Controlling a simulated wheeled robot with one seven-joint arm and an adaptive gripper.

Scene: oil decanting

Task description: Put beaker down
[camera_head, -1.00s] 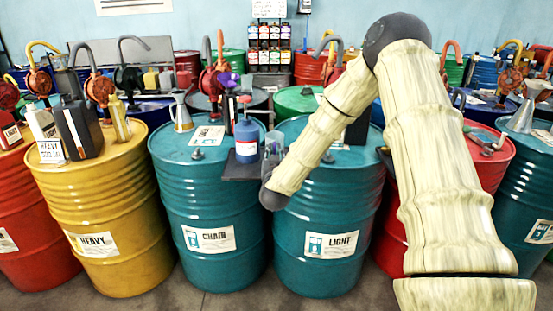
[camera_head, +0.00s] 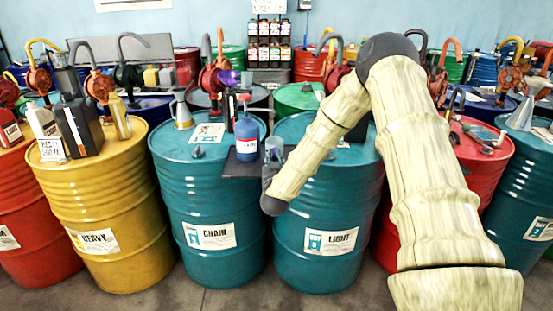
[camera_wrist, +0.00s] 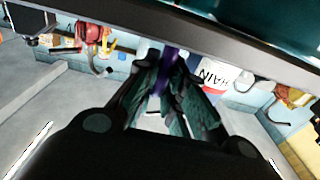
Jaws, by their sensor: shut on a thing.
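The beaker (camera_head: 274,147) is a small pale, see-through cup. In the head view it stands upright just right of the blue bottle (camera_head: 246,140), at the right end of the dark shelf (camera_head: 236,168) on the front of the CHAIN drum (camera_head: 208,170). My gripper (camera_head: 271,166) is at the beaker, low in front of the gap between the CHAIN and LIGHT drums. It is shut on the beaker; the fingertips are mostly hidden in the head view. In the wrist view my gripper (camera_wrist: 168,85) has its fingers close together, and the beaker is not clear there.
The LIGHT drum (camera_head: 325,220) stands just right of my gripper. A metal funnel (camera_head: 182,112) and a label card stand on the CHAIN drum. A yellow drum (camera_head: 100,215) with containers is at left, a red drum (camera_head: 487,160) at right.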

